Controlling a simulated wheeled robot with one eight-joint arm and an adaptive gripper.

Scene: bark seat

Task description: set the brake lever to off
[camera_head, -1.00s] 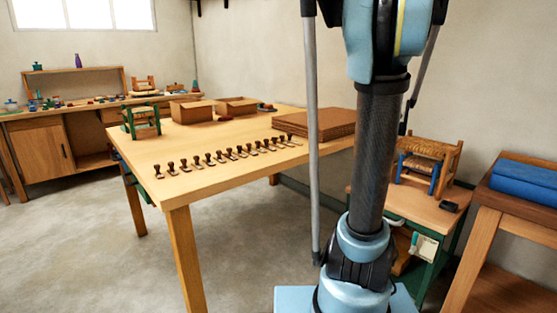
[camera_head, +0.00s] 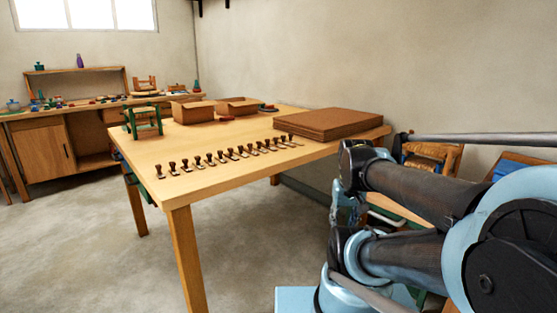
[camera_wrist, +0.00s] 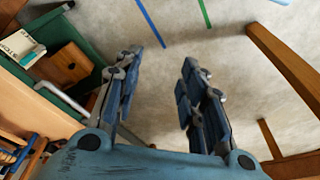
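My gripper (camera_wrist: 160,62) is open and empty, its two blue-grey fingers well apart with bare floor between them in the wrist view. In the head view my gripper (camera_head: 347,207) hangs beside the front right of the big table, partly hidden by my arm. My arm hides most of the cart in the head view.
A big wooden table (camera_head: 225,175) holds a row of stamps (camera_head: 220,157), a brown stack (camera_head: 328,123) and open boxes. A small woven chair (camera_head: 432,155) is behind my arm. Wooden legs (camera_wrist: 285,60) stand at the wrist view's right.

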